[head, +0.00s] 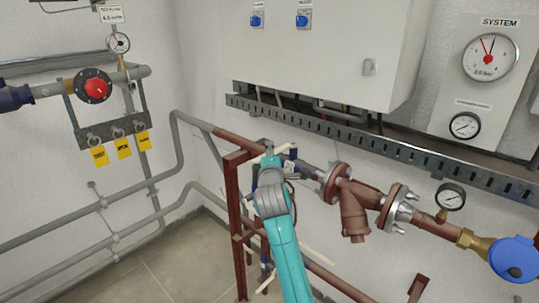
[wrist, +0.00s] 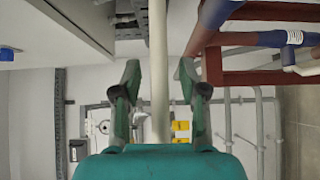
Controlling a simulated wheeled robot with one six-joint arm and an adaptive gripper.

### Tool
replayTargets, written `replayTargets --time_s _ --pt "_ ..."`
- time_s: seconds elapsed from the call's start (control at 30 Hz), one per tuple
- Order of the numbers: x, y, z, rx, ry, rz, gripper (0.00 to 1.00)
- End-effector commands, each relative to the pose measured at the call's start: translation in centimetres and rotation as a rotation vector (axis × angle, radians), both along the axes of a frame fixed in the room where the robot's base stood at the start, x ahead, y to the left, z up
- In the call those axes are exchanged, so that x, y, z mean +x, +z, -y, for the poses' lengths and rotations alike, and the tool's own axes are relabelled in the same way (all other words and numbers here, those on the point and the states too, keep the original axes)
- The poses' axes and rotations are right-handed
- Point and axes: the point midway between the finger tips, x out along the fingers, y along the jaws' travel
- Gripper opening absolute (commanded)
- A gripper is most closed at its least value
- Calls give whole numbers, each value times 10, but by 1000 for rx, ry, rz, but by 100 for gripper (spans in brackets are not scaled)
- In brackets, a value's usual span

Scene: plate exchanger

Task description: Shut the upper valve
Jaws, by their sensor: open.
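The upper valve sits on the upper brown pipe, mostly hidden behind my arm in the head view. A bit of its pale lever (head: 281,149) shows above my gripper (head: 270,162), at the brown frame. In the wrist view a long pale bar (wrist: 158,60), seemingly that lever, runs between the two spread fingers of my gripper (wrist: 158,85). Gaps show on both sides of the bar, so the fingers are open and do not clamp it. The valve's exact angle is hidden.
A brown frame (head: 236,215) stands by the gripper. A brown strainer (head: 357,210) and a gauge (head: 450,196) are on the pipe to the right. A grey cabinet (head: 330,60) and a cable tray (head: 400,151) hang above. Floor (head: 165,262) at left is clear.

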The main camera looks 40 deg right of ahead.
Motion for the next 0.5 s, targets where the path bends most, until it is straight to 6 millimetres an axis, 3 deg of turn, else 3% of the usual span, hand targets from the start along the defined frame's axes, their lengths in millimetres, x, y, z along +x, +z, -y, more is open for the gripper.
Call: replayTargets --time_s 0.23,0.5 --pt "-14 -1 -11 0 1 0 43" --pt "-56 -1 -42 1 2 -1 43"
